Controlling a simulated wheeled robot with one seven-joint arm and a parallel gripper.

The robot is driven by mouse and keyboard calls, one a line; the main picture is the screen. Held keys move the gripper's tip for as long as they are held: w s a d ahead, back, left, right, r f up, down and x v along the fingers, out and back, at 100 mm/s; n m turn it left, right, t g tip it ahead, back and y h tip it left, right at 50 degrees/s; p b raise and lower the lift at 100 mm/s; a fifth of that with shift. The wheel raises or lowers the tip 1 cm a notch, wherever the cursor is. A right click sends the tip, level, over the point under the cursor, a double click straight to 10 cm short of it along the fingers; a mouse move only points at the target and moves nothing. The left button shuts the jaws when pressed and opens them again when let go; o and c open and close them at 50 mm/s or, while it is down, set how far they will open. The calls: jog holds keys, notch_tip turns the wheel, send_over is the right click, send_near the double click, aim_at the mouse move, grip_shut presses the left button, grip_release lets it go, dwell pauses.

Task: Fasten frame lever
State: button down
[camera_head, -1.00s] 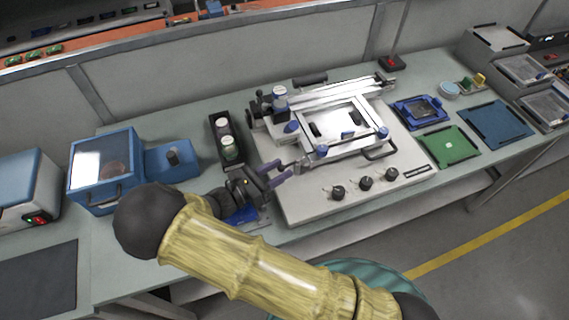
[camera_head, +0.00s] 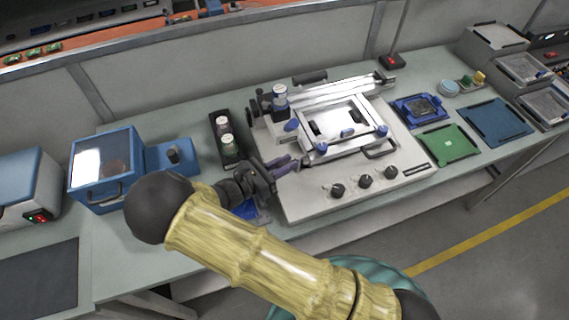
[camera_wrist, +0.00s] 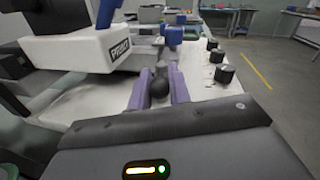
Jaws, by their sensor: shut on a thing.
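The white machine (camera_head: 290,200) stands on the bench with a light metal frame (camera_head: 328,134) on top, carrying several blue knobs. My gripper (camera_head: 291,166) is at the left front corner of the machine, beside the frame's near-left corner. In the wrist view, my gripper's purple fingers (camera_wrist: 159,85) are closed on a dark ball-ended lever (camera_wrist: 159,92) in front of the frame. The fingers mostly hide the lever in the head view.
Several black knobs (camera_head: 364,181) sit along the machine's front right. A black rack with bottles (camera_head: 227,146) and a blue box (camera_head: 104,168) stand to the left. A green mat (camera_head: 449,143) and a blue mat (camera_head: 497,122) lie to the right.

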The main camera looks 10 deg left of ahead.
jog(key=shift+w+a+m+g+h, duration=0.15)
jog(key=shift+w+m+g+h, duration=0.05)
jog(key=shift+m+g+h, duration=0.5)
jog(key=shift+w+a+m+g+h, duration=0.15)
jog(key=shift+m+g+h, duration=0.3)
jog(key=shift+g, duration=0.35)
jog(key=c, duration=1.4)
grip_release()
jog(key=shift+o, duration=0.2)
jog(key=b+v, duration=0.3)
jog(key=v, duration=1.4)
jog(key=shift+s+a+b, duration=0.15)
jog(key=shift+b, duration=0.25)
